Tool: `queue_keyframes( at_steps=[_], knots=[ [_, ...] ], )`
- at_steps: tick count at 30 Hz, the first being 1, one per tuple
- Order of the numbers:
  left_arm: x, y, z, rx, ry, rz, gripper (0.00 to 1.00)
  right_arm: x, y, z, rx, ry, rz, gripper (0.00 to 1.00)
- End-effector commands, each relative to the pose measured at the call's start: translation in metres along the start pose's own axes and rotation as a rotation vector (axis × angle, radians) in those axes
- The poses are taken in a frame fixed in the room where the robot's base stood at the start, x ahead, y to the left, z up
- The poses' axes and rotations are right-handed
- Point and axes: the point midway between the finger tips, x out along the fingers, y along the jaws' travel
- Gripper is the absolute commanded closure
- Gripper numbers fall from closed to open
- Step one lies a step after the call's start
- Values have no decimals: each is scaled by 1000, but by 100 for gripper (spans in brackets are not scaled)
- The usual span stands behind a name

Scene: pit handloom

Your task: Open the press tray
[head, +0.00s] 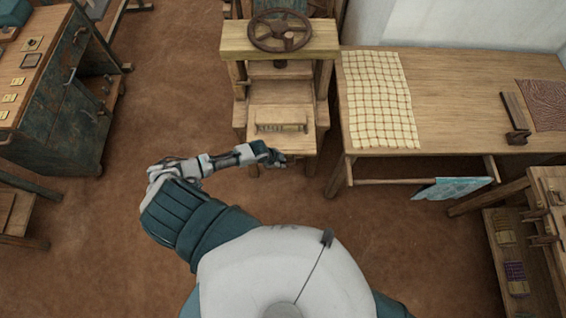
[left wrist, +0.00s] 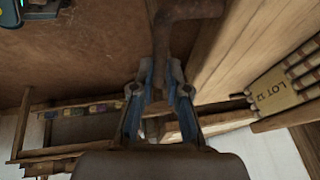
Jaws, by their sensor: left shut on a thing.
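The wooden press stands at the top centre of the head view, with a dark handwheel (head: 280,31) on its top beam (head: 235,45). Its pale press tray (head: 262,146) lies low at the front, below the beam, with a small bundle (head: 282,128) on it. My left gripper (head: 280,158) is at the tray's front edge. In the left wrist view my left gripper (left wrist: 160,92) is shut on a rusty brown handle (left wrist: 180,12), which runs between the fingers. The handle's join to the tray is not clear. My right gripper is not in view.
A wooden table (head: 455,95) with a checked cloth (head: 380,97) stands right of the press. A worn dark cabinet (head: 60,100) is at the left. Brown floor left of the press is clear.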

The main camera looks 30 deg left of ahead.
Motion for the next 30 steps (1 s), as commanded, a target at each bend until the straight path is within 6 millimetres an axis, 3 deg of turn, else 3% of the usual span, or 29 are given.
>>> queue_keyframes(
  at_steps=[1, 3, 4, 6, 7, 15, 19, 30],
  knots=[
    [1, 0, 10, -1, -23, 3, 100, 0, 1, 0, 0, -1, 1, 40],
    [1, 1, 10, -1, -23, 3, 100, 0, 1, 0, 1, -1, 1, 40],
    [1, 1, 10, -1, -23, 3, 81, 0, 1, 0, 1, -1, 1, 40],
    [1, 1, 9, 0, -21, 3, 63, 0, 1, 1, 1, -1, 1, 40],
    [1, 1, 8, 0, -20, 2, 61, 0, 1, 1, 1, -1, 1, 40],
    [0, 2, 0, 2, -14, -1, 61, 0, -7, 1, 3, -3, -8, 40],
    [-10, 2, -1, 3, -13, -3, 61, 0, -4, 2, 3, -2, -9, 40],
    [-88, 0, 6, 2, -13, 1, 61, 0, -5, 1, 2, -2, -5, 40]
  ],
)
